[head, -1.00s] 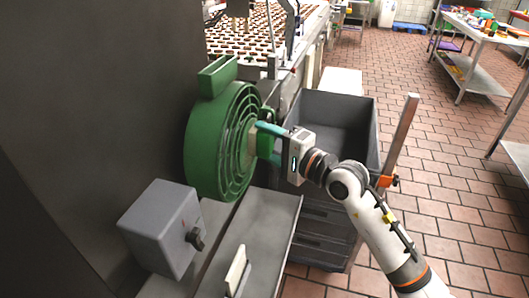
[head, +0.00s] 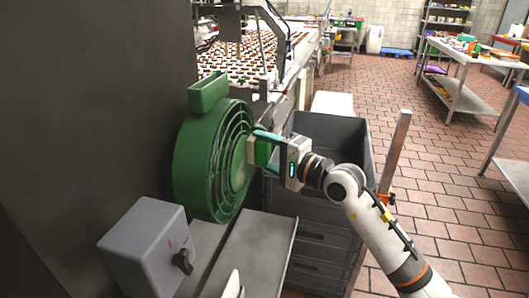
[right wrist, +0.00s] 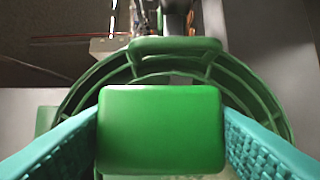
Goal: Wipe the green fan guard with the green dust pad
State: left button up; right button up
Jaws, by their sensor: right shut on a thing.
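The green fan guard (head: 229,150) is a round ringed grille on the front of a green fan housing with a handle on top, standing upright beside a dark wall. My right gripper (head: 262,148) is shut on the green dust pad (head: 263,153), whose pale face is turned to the guard. The pad is at the guard's right side; I cannot tell whether it touches. In the right wrist view the pad (right wrist: 161,130) sits between the teal fingers, with the guard's rings (right wrist: 258,92) behind it.
A grey box with a black knob (head: 146,246) stands at the front left, near a grey metal ledge (head: 250,250). Grey stacked crates (head: 318,226) stand beside my right arm. A conveyor with rows of cookies (head: 240,62) is behind.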

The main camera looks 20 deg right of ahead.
jog(key=shift+s+d+f+b, duration=0.2)
jog(key=shift+s+d+b, duration=0.1)
jog(key=shift+d+b, duration=0.25)
jog(key=s+d+b, duration=0.1)
jog(key=d, duration=0.1)
jog(key=s+d+b, duration=0.1)
jog(key=b, duration=0.1)
jog(key=shift+s+d+r, duration=0.2)
jog(key=shift+s+d, duration=0.15)
jog(key=shift+d, duration=0.05)
jog(key=d+b, duration=0.1)
jog(key=s+d+b, duration=0.2)
jog(key=b, duration=0.1)
jog(key=shift+d+f, duration=0.15)
jog(key=shift+f, duration=0.1)
